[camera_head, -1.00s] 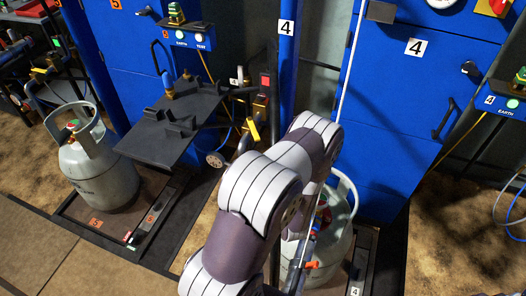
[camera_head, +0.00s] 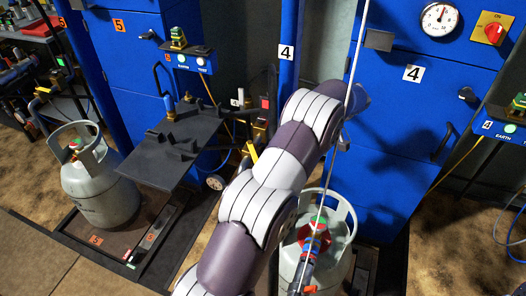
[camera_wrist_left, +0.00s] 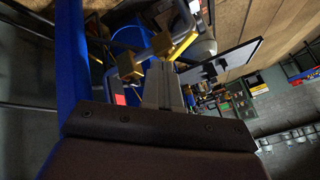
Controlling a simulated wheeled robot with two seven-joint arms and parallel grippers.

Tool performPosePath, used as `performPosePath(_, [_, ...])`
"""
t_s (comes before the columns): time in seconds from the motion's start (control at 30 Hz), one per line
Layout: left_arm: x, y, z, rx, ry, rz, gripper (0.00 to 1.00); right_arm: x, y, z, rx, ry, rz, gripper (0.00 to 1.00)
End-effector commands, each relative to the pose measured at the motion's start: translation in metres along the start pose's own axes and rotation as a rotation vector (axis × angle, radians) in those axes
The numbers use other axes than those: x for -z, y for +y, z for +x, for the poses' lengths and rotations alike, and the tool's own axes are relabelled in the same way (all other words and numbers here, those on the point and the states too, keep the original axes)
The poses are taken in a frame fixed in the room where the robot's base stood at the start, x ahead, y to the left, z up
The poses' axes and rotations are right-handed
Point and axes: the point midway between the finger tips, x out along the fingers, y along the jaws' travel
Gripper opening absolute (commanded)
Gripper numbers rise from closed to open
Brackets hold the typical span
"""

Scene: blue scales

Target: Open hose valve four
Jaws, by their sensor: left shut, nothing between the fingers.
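The number four station is the blue cabinet with a "4" label (camera_head: 413,73). A yellow valve lever (camera_head: 253,150) is on the pipework left of the blue post; I take it as the hose valve, though its label is too small to read. In the left wrist view a yellow lever (camera_wrist_left: 184,45) and a yellow block (camera_wrist_left: 130,63) lie just beyond the fingers. My left gripper (camera_wrist_left: 163,82) is shut and empty, apart from the lever as far as I can tell. In the head view its fingers are not clearly visible beyond my arm. My right gripper is not in view.
A grey gas cylinder (camera_head: 336,240) stands below my arm, with a hose and thin rod in front. Another cylinder (camera_head: 98,185) stands at left. A dark bracket shelf (camera_head: 165,155) juts out beside the pipework. A blue post (camera_head: 289,30) rises close to my arm.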

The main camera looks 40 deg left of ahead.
Motion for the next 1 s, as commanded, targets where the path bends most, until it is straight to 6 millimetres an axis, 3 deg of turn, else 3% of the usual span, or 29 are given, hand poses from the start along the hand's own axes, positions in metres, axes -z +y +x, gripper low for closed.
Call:
performPosePath(0.13, [-0.001, 0.001, 0.004, -0.005, 0.000, 0.106, 0.00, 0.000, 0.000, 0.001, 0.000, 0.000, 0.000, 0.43])
performPosePath(0.27, [-0.001, 0.001, 0.021, -0.003, 0.000, 0.112, 0.00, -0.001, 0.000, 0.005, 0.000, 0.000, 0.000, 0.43])
performPosePath(0.67, [-0.002, 0.000, 0.107, 0.001, -0.001, 0.110, 0.00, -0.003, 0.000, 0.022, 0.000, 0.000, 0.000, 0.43])
performPosePath(0.8, [0.002, -0.022, 0.114, 0.000, 0.000, 0.110, 0.00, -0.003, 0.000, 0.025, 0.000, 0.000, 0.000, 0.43])
performPosePath(1.0, [0.003, -0.034, 0.120, -0.001, 0.001, 0.111, 0.00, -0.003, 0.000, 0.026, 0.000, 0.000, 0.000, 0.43])
